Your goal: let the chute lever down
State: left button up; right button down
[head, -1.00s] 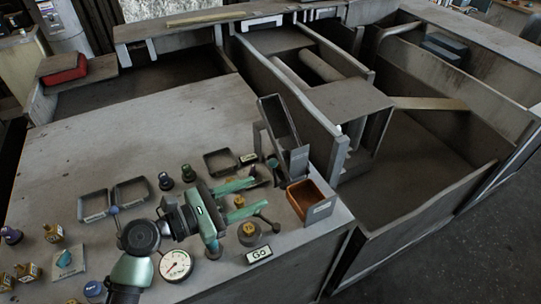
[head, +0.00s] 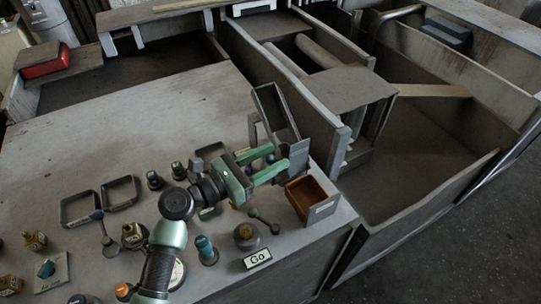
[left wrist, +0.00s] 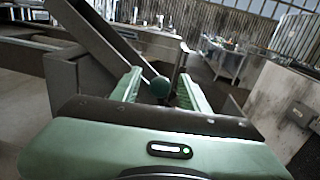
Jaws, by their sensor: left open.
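The chute is a grey tilted trough (head: 276,112) on a stand near the right edge of the worktop. In the left wrist view its long grey side (left wrist: 95,40) slants past on the left. A dark green ball knob (left wrist: 159,87), seemingly the chute lever's end, sits between my left gripper's fingers, nearer the left finger; its rod is mostly hidden. My left gripper (head: 276,163) is open, its green fingers reaching to the foot of the chute. The fingers also show in the left wrist view (left wrist: 160,78). I cannot tell whether they touch the knob. My right gripper is not in view.
An orange-brown bin (head: 311,198) stands right of the fingers. A small ball-ended lever (head: 264,221), a round knob (head: 246,236) and a "Go" sign (head: 257,258) lie in front. Several knobs and empty frames (head: 119,193) are at the left. The worktop behind is clear.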

pick_arm(q)
grip_shut()
dwell(1.5)
